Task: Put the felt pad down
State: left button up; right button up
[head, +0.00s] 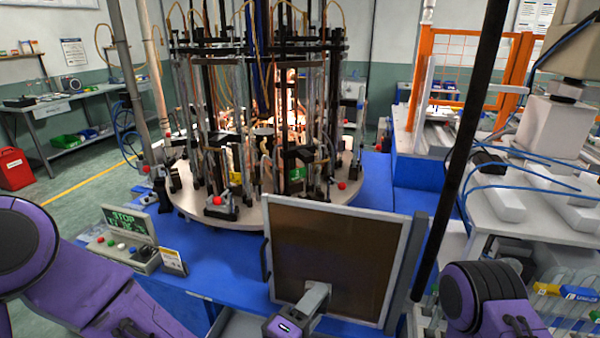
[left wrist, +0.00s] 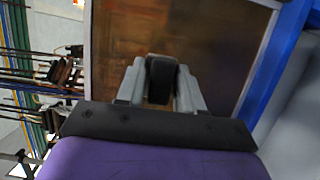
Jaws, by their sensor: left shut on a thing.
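My left gripper (head: 318,294) is at the bottom middle of the head view, in front of a brown panel. It also shows in the left wrist view (left wrist: 161,85), with its two grey fingers shut on a small dark block (left wrist: 162,68), which looks to be the felt pad. The block stands between the fingers and its far end points toward the panel. In the head view the pad is hidden or too small to tell. I cannot tell whether it touches the panel. My right arm shows at the lower right, but its gripper is out of view.
The brown panel (head: 335,250) has a grey frame and stands upright before the blue bench (head: 215,255). Behind it is a round machine (head: 250,205) with glass tubes and glowing flames. A control box (head: 125,240) and a small sign (head: 173,262) stand left of the panel.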

pick_arm(q)
jog(key=w+a+f+n+t+y, duration=0.1)
jog(key=a+f+n+y, duration=0.1)
jog(key=a, duration=0.6)
jog(key=w+a+f+n+t+y, duration=0.1)
jog(key=a+f+n+y, duration=0.1)
jog(key=a+y, duration=0.3)
jog(key=w+a+f+n+t+y+b, duration=0.1)
jog(key=a+f+n+y, duration=0.2)
jog(key=a, duration=0.7)
jog(key=shift+a+f+y, duration=0.3)
jog(key=shift+a+f, duration=0.05)
jog(key=shift+f, duration=0.3)
jog(key=shift+w, duration=0.1)
